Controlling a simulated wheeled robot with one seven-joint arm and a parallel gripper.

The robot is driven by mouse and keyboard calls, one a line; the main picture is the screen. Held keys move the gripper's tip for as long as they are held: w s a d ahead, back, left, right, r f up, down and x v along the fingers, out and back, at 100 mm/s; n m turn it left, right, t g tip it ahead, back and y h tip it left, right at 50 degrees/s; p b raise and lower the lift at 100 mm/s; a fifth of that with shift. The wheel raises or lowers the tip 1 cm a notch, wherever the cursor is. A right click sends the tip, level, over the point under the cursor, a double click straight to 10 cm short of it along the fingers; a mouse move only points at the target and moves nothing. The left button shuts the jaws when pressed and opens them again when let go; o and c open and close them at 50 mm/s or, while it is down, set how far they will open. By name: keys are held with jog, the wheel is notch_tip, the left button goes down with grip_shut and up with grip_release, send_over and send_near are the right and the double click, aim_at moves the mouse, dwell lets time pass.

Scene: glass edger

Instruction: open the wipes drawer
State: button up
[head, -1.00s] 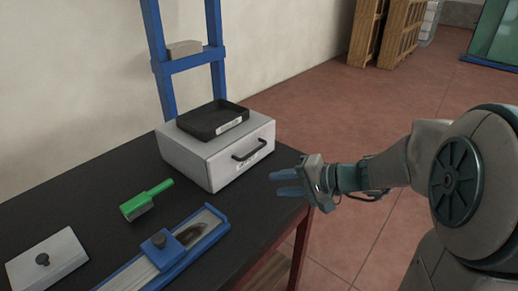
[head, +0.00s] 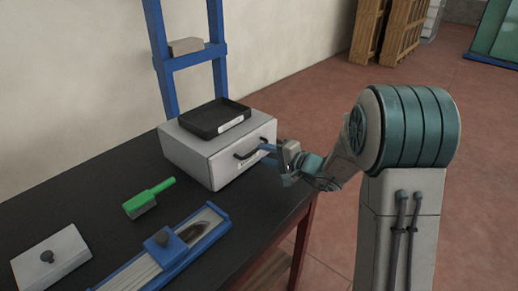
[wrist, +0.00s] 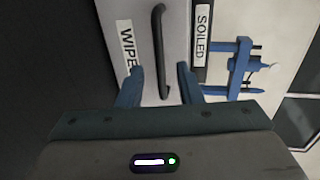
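The wipes drawer is the front (head: 226,174) of a light grey box on the black table, with a dark bar handle (head: 236,156). It looks shut. In the wrist view, the drawer front carries a label (wrist: 128,42) partly hidden by a finger, reading "WIPE". My gripper (head: 264,150) is at the right part of the drawer front, its blue fingers pointing at the handle. In the wrist view, my gripper (wrist: 160,67) is open, one finger on each side of the handle (wrist: 160,40). Neither finger visibly presses on it.
A black tray (head: 207,128) labelled "SOILED" (wrist: 202,30) lies on the box. A green-handled brush (head: 148,198), a blue-framed slide fixture (head: 170,252) and a white plate with a knob (head: 50,258) lie on the table (head: 100,195).

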aim_at(256, 151)
jog(key=shift+p+x, duration=0.3)
jog(key=shift+x, duration=1.5)
grip_shut()
jog(key=shift+s, duration=0.15)
